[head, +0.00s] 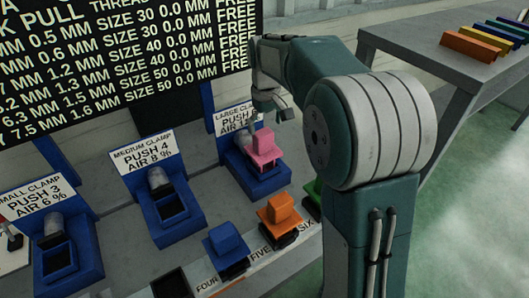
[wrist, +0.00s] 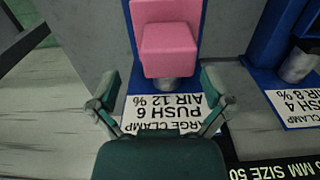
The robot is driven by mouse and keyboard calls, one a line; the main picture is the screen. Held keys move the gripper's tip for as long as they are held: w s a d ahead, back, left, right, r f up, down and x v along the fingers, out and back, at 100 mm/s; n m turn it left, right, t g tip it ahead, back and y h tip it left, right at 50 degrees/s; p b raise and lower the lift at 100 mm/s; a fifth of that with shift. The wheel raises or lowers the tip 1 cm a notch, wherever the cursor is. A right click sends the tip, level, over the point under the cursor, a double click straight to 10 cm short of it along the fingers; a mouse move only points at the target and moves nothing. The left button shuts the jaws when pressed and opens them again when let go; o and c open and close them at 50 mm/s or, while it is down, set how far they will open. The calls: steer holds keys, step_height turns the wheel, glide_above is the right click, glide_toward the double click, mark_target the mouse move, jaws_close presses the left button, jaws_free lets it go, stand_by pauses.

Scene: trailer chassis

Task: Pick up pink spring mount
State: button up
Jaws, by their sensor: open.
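The pink spring mount (head: 263,148) sits in the blue large clamp (head: 262,183) in the head view. In the wrist view the pink spring mount (wrist: 169,48) is a blocky pink piece at the top centre, with a grey cylinder (wrist: 172,84) of the clamp just below it. My gripper (head: 274,108) is above and behind the mount in the head view, close to the large clamp's sign. In the wrist view my gripper (wrist: 160,90) is open and empty. Its fingers are spread either side of the cylinder and sign, apart from the mount.
The medium clamp (head: 162,208) and small clamp (head: 64,250) stand to the left, both without a coloured mount. Blue (head: 226,240) and orange (head: 281,211) mounts stand on the front row. A dark text board (head: 120,50) rises behind. A grey table (head: 440,45) stands at right.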

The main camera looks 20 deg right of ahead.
mark_target(260, 132)
steer(key=f, duration=0.1)
steer(key=a+f, duration=0.1)
steer(key=f, duration=0.2)
steer(key=shift+s+a, duration=0.1)
steer(key=shift+a, duration=0.15)
steer(key=shift+d+f, duration=0.3)
steer(key=shift+f, duration=0.05)
steer(key=shift+d, duration=0.2)
steer(key=shift+c, duration=0.3)
steer(key=c, duration=0.5)
steer(key=shift+a, duration=0.1)
steer(key=c, duration=0.6)
steer(key=shift+a, duration=0.2)
steer(key=shift+c, duration=0.5)
